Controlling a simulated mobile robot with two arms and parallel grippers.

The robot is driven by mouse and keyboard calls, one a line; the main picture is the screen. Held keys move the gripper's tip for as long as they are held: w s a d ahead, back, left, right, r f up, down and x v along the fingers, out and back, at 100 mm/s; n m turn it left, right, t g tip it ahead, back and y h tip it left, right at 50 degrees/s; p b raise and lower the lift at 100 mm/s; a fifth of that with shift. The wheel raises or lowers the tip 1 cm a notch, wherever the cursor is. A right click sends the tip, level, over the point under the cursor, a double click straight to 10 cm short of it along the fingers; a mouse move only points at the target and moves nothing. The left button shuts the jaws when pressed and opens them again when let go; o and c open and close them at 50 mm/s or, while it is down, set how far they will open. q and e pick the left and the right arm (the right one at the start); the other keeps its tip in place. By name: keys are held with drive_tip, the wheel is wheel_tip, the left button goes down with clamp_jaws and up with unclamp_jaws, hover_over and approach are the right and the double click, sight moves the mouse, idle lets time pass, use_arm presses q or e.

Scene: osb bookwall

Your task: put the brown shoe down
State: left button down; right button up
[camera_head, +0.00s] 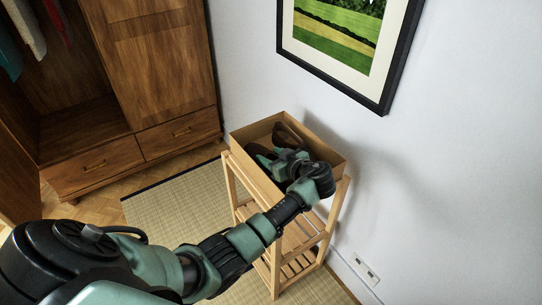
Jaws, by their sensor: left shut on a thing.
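The brown shoe (286,136) shows as a dark brown shape inside the open cardboard box (250,134) on top of the wooden rack. My left gripper (268,157) reaches into the box from the front and is shut on the shoe. My wrist hides much of the shoe and the box's inside. I cannot tell whether the shoe touches the box floor. My right gripper is not in view.
The slatted wooden rack (274,277) stands on a woven mat (165,211) against the white wall. A framed picture (386,92) hangs above it. A wooden wardrobe (155,75) with hanging clothes stands at the left. A wall socket (366,268) is low at the right.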

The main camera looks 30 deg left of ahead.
use_arm(q)
drive_tip(key=c, duration=0.6)
unclamp_jaws()
drive_tip(key=b+v, duration=0.1)
drive_tip(key=v, duration=1)
drive_tip(key=shift+f, duration=0.1)
drive_tip(key=shift+s+d+r, duration=0.15)
drive_tip(key=shift+d+r, duration=0.2)
drive_tip(key=shift+d, duration=0.1)
